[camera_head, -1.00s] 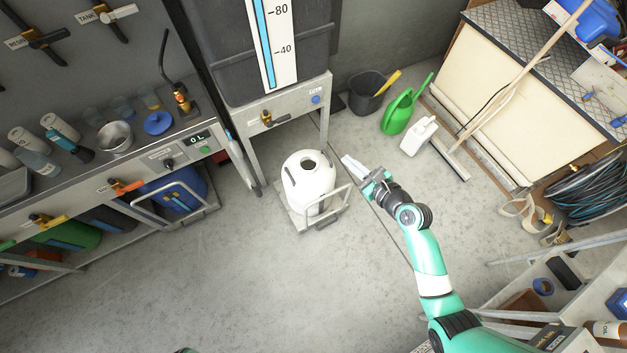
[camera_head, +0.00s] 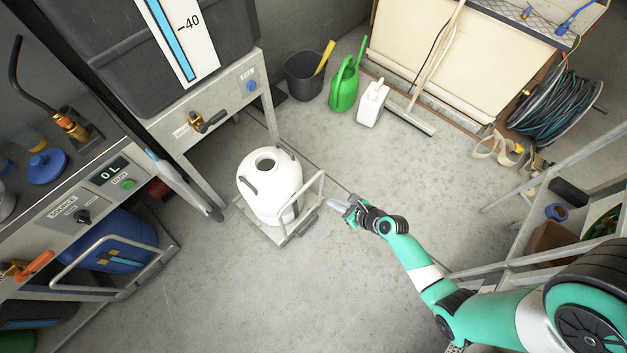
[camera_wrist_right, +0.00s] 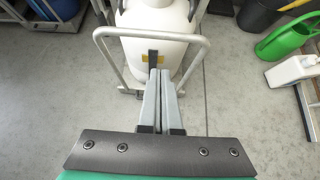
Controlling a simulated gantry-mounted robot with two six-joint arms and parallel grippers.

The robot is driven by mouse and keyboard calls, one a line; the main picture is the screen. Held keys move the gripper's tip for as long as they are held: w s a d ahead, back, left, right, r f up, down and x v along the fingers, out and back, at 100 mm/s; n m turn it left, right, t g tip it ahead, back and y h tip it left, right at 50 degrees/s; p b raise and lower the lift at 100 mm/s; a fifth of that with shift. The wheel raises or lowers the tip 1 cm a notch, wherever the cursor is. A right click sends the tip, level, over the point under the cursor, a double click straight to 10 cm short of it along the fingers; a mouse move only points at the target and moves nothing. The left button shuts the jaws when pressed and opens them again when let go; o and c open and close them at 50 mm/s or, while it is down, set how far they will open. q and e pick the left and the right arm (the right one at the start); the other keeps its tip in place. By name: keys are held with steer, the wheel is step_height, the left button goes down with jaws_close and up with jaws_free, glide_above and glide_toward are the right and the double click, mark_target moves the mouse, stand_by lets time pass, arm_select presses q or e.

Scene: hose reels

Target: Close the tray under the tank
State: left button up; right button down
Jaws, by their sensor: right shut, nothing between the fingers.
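The tray (camera_head: 296,236) is a low metal platform with an upright tube handle (camera_head: 314,196), pulled out on the floor in front of the tank stand. A white canister (camera_head: 270,190) with an open top stands on it. The dark tank (camera_head: 110,50) with a blue level strip sits on the metal stand behind. My right gripper (camera_head: 336,204) is shut and empty, just right of the handle in the head view. In the right wrist view, its fingers (camera_wrist_right: 160,98) point toward the canister, with the handle (camera_wrist_right: 150,36) around and ahead of them; contact cannot be told. My left gripper is out of view.
A workbench with a blue barrel (camera_head: 112,240) is at left, shelving at right. The front floor is clear.

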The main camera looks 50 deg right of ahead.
steer(key=w+r+b+x, duration=0.1)
steer(key=b+x, duration=0.5)
steer(key=x, duration=0.4)
steer(key=shift+w+d, duration=0.15)
steer(key=shift+w, duration=0.1)
steer(key=shift+r, duration=0.15)
